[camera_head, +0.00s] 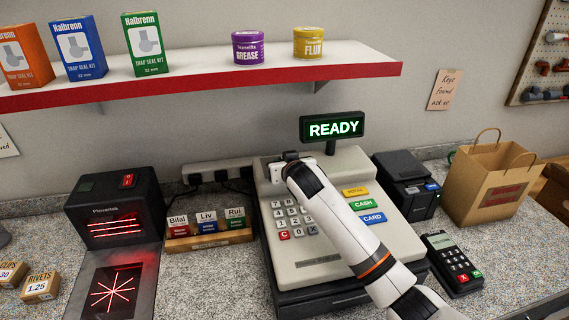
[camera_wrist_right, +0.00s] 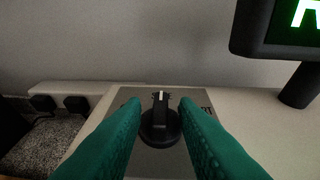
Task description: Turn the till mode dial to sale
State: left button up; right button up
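The till (camera_head: 330,215) is a cream cash register with a number keypad on the counter. Its mode dial (camera_wrist_right: 160,128) is a black round knob with a raised grip on a grey plate, and its white mark points straight up in the right wrist view. The words around the dial are hidden or too small to read. My right gripper (camera_wrist_right: 159,103) is open, with its green fingers on either side of the dial's grip and a gap to each. In the head view, my right arm hides most of the dial. My left gripper is in neither view.
The till display (camera_head: 334,127) reads READY. A socket strip (camera_head: 215,168) runs behind the till's left side. A tray of name keys (camera_head: 208,240) and a scanner (camera_head: 115,208) stand left; a printer (camera_head: 407,184), card terminal (camera_head: 452,263) and paper bag (camera_head: 495,185) stand right. A shelf (camera_head: 200,77) hangs above.

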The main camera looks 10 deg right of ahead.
jog(key=shift+o, duration=0.3)
jog(key=b+v, duration=0.2)
jog(key=v, duration=1)
